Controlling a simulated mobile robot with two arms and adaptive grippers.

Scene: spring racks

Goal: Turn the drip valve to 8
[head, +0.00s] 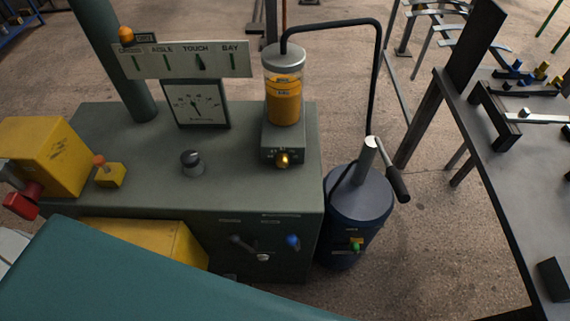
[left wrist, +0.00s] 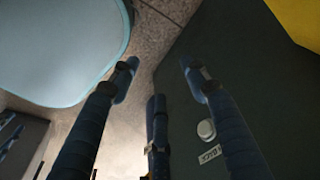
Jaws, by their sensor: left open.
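The drip valve appears to be the small brass knob (head: 283,159) on the front of the grey block under the clear oiler (head: 284,88), which holds amber oil. Small marks show above the knob, but its numbers and setting are too small to read. My left gripper (left wrist: 158,82) shows only in the left wrist view. Its blue fingers are spread, with nothing between them. Beside them is a dark green panel with a round white button (left wrist: 206,130) and a small label. The knob is not in that view. My right gripper is in neither view.
The oiler stands on a green cabinet (head: 235,160) with a dial gauge (head: 196,104), a black knob (head: 192,161) and a yellow box (head: 45,155). A blue drum (head: 358,212) with a pump handle stands right of it. A dark table (head: 500,150) is further right.

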